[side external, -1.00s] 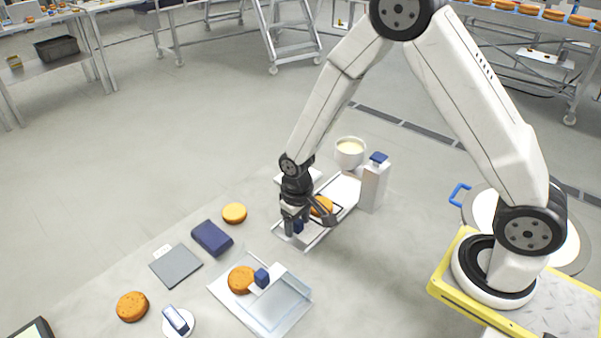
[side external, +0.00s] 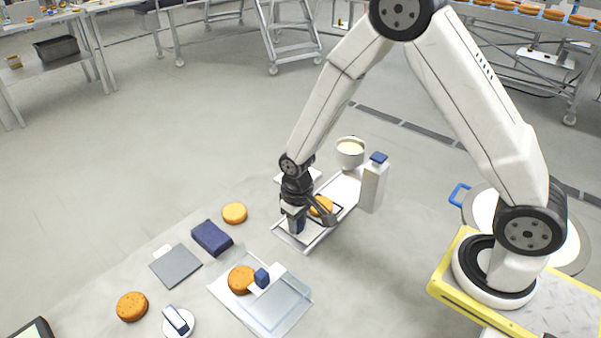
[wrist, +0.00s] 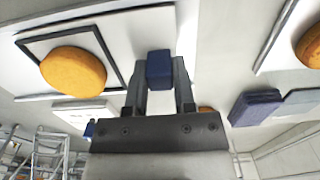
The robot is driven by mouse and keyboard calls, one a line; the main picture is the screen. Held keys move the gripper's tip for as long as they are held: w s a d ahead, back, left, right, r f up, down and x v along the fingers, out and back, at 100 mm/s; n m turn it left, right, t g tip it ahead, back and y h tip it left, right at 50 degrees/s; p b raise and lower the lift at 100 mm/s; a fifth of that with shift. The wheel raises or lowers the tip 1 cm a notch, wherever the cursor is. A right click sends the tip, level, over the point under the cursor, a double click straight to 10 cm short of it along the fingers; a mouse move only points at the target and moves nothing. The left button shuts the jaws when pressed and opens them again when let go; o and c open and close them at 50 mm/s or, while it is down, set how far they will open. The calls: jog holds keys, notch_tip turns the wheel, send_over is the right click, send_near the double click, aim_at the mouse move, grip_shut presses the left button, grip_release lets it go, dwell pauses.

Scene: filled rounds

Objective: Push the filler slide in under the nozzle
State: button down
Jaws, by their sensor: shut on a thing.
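The filler slide (wrist: 118,38) is a pale plate with a dark square frame and a blue block handle (wrist: 159,66). An orange-brown round (wrist: 73,72) lies inside the frame; it also shows in the side view (side external: 321,207). My gripper (side external: 297,222) is low over the near end of the pale track (side external: 311,242), its fingers shut on the handle from both sides. The filler stands at the far end of the track, with a bowl of cream (side external: 350,149) and a white post with a blue cap (side external: 373,184). I cannot make out the nozzle; my arm covers part of that area.
Left of the track are a loose round (side external: 234,213), a dark blue block (side external: 212,238) and a grey pad (side external: 175,265). A clear tray (side external: 283,307) with a round and a blue-handled piece sits in front. Bare table lies right of the track.

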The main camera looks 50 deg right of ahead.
aim_at(327, 198)
dwell(0.8)
jog(key=d, duration=1.1)
jog(key=shift+d, duration=0.25)
jog(key=shift+c, duration=2.4)
grip_release()
jog(key=shift+d, duration=0.1)
jog(key=shift+o, duration=0.2)
jog(key=shift+r, duration=0.1)
jog(key=shift+r, duration=3.85)
